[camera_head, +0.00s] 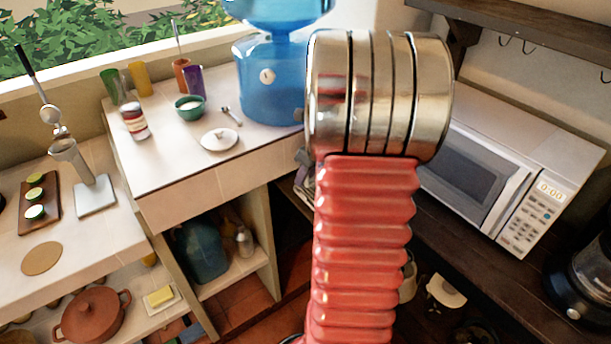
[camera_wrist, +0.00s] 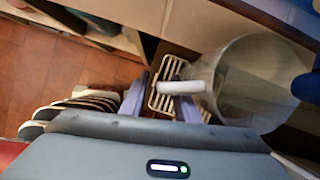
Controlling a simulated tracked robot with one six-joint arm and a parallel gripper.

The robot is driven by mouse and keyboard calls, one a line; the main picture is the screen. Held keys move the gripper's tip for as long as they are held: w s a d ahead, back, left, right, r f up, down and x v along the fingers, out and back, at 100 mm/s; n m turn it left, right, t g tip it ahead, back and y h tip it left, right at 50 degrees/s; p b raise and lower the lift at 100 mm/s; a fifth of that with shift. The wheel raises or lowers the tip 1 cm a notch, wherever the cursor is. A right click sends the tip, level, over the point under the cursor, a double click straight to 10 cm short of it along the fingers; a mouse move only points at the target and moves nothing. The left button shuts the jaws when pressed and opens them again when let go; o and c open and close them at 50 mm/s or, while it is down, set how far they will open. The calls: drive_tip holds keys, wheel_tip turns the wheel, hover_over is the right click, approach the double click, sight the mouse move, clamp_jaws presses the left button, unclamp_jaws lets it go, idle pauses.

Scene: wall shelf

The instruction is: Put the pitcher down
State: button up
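In the wrist view, a clear glass-like pitcher (camera_wrist: 262,72) takes up the right side. Its pale handle (camera_wrist: 182,87) sticks out to the left. My gripper (camera_wrist: 162,85) has its two purple-grey fingers apart, one on each side of the handle's outer end. The handle covers the right fingertip. I cannot tell whether the fingers press on the handle or only stand around it. What lies under the pitcher is hidden. In the head view my red and metal arm blocks the middle, and neither pitcher nor gripper shows.
A microwave (camera_head: 500,165) stands right. A slatted rack (camera_wrist: 162,97) lies below my fingers.

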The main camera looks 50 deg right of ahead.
drive_tip(key=v, duration=1.1)
drive_tip(key=shift+r, duration=0.25)
drive_tip(key=shift+s, duration=0.15)
drive_tip(key=w+a+r+n, duration=0.1)
drive_tip(key=a+r+n, duration=0.1)
drive_tip(key=a+n, duration=0.7)
drive_tip(key=w+a+r+n, duration=0.1)
drive_tip(key=a+r+n, duration=0.1)
drive_tip(key=a+n, duration=0.75)
drive_tip(key=s+a+n, duration=0.4)
drive_tip(key=a+n, duration=0.5)
drive_tip(key=s+a+f+n+t, duration=0.1)
drive_tip(key=s+a+n, duration=0.3)
drive_tip(key=a+n, duration=0.4)
drive_tip(key=shift+s+a+n, duration=0.35)
drive_tip(key=shift+a, duration=0.75)
drive_tip(key=shift+f, duration=0.15)
